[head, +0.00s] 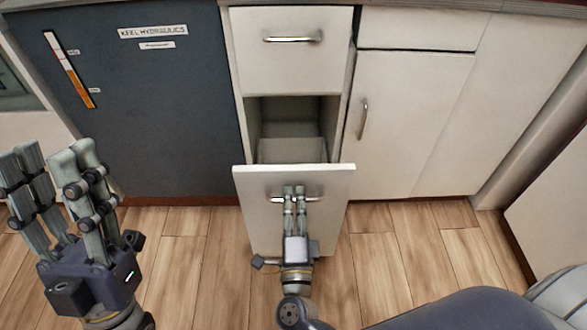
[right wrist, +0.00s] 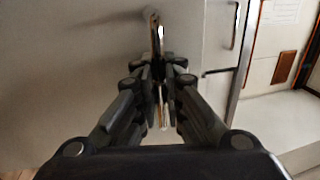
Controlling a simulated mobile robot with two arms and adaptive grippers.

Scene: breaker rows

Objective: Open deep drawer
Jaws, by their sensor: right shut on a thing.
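The deep drawer (head: 250,225) is the lower drawer of the middle white cabinet and stands pulled out, with its empty-looking inside showing behind the front. My right gripper (head: 294,192) is shut on its metal handle (head: 314,198). In the right wrist view my right gripper (right wrist: 160,75) closes around the handle (right wrist: 156,32), against the pale drawer front (right wrist: 80,60). My left gripper (head: 45,155) is raised at the left of the head view, its finger pairs apart, open and empty, away from the drawer.
A shut upper drawer (head: 290,65) with a metal handle is above the deep drawer. A white cupboard door (head: 405,120) is at the right. A dark blue panel (head: 160,110) with labels is at the left. Wooden floor (head: 185,260) lies free in front.

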